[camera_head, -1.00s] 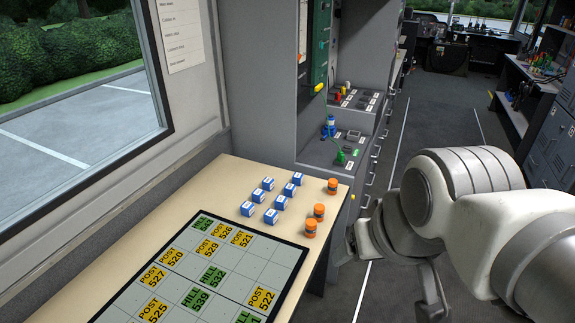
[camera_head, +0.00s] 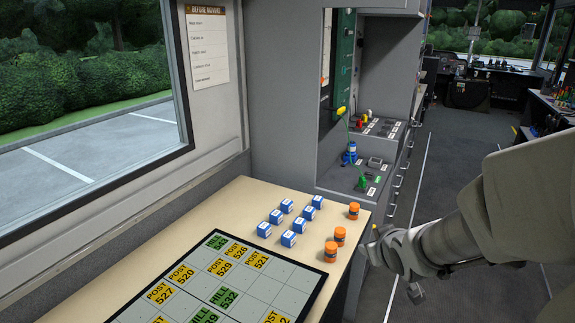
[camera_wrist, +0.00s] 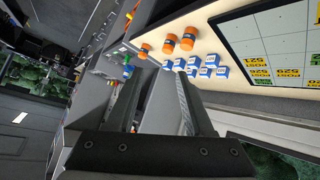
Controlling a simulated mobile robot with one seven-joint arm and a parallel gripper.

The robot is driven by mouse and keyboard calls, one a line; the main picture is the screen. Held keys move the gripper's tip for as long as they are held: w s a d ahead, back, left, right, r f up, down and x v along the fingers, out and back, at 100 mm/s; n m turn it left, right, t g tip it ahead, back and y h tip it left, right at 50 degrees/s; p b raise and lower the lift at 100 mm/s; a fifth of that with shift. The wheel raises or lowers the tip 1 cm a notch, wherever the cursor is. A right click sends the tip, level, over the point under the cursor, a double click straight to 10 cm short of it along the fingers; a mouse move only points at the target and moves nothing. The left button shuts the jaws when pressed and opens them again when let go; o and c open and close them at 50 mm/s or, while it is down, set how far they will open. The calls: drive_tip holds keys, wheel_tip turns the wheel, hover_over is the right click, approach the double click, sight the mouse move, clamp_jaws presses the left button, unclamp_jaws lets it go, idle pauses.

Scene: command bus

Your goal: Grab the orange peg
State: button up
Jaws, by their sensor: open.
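Three short orange cylinders with dark bands stand on the beige table, near its right edge. In the head view they are a far one (camera_head: 353,211), a middle one (camera_head: 340,236) and a near one (camera_head: 331,252). I cannot tell which is the orange peg. In the wrist view they show beyond the fingers (camera_wrist: 187,41), (camera_wrist: 168,44), (camera_wrist: 142,51). My gripper (camera_wrist: 157,82) is open and empty, its two dark fingers spread apart. In the head view my arm's end is just right of the table edge, beside the cylinders; its fingers are not clear there.
Several blue-and-white blocks (camera_head: 289,239) stand left of the cylinders. A gridded board (camera_head: 285,280) with yellow and green labels covers the table's front. A grey cabinet (camera_head: 285,120) with coloured plugs rises behind. The aisle floor (camera_head: 450,175) to the right is open.

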sight(327, 245)
drive_tip(key=w+a+f+t+y+b, duration=0.2)
drive_tip(key=w+f+t+y, duration=0.15)
drive_tip(key=f, duration=0.75)
drive_tip(key=shift+g, duration=0.25)
drive_tip(key=b+x, duration=0.1)
drive_tip(key=x, duration=0.5)
drive_tip(key=b+x, duration=0.1)
drive_tip(key=x, duration=0.5)
drive_tip(key=a+x, duration=0.1)
drive_tip(key=x, duration=0.4)
drive_tip(key=shift+w+b, duration=0.35)
drive_tip(key=shift+b, duration=0.05)
drive_tip(key=shift+c, duration=0.4)
clamp_jaws()
